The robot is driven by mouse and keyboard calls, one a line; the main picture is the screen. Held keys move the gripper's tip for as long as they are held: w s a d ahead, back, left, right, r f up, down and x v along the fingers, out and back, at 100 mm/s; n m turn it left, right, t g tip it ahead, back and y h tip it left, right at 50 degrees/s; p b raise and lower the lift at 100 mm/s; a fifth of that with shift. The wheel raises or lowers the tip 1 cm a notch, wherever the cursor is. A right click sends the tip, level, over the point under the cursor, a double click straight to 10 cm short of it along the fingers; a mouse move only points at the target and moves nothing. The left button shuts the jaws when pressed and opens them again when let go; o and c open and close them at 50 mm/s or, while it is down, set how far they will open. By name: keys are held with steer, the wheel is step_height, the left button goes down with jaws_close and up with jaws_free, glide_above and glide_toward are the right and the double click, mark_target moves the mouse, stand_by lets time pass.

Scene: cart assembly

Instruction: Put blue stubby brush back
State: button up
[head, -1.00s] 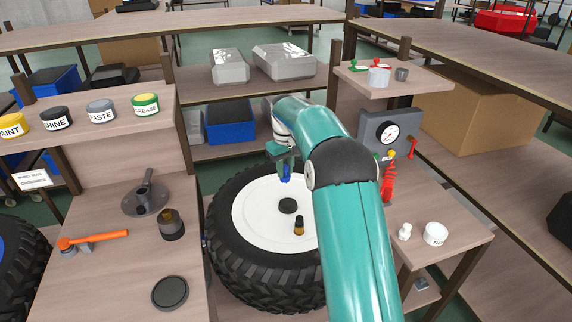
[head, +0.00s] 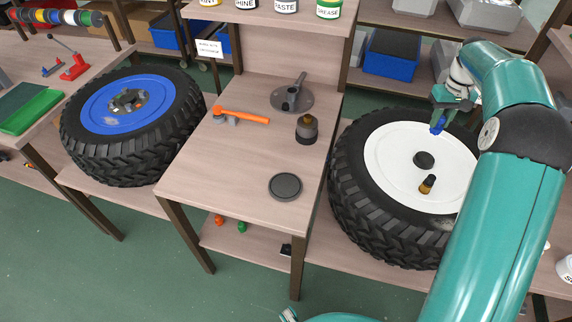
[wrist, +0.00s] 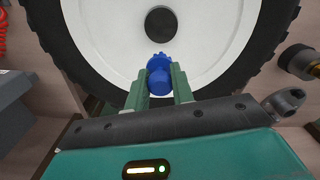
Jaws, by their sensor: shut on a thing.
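The blue stubby brush (wrist: 159,77) is held between the two fingers of my gripper (wrist: 160,88), with its bristle end pointing away from the palm in the wrist view. In the head view my gripper (head: 446,114) is shut on the brush (head: 438,124) above the far side of the wheel with the white hub (head: 393,165). Whether the brush touches the hub cannot be told. A yellow-brown stubby brush or jar (head: 427,184) stands on that hub, near the black centre cap (head: 424,160).
A wooden workbench (head: 225,165) left of the wheel holds an orange hammer (head: 241,116), a dark jar (head: 307,129), a black disc (head: 285,186) and a grey flanged part (head: 292,97). Labelled tins (head: 328,9) stand on the shelf above. A blue-hub wheel (head: 110,115) lies further left.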

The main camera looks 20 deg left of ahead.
steer(key=s+a+n, duration=0.2)
steer(key=s+a, duration=0.4)
steer(key=a, duration=0.7)
steer(key=s+a+n, duration=0.3)
steer(key=s+a, duration=0.2)
steer(key=a, duration=0.8)
steer(key=s+a+f+n, duration=0.1)
steer(key=s+a+n, duration=0.1)
steer(key=s+a, duration=0.75)
steer(key=s+a+f+n, duration=0.15)
steer(key=s+a, duration=0.45)
steer(key=s, duration=0.6)
steer(key=shift+n, duration=0.35)
steer(key=w+a+f, duration=0.5)
steer(key=w, duration=0.1)
steer(key=w+a+f, duration=0.3)
steer(key=w, duration=0.1)
steer(key=shift+a+f, duration=0.3)
steer(key=shift+f, duration=0.05)
steer(key=shift+w+a+f, duration=0.25)
steer(key=shift+f, duration=1.7)
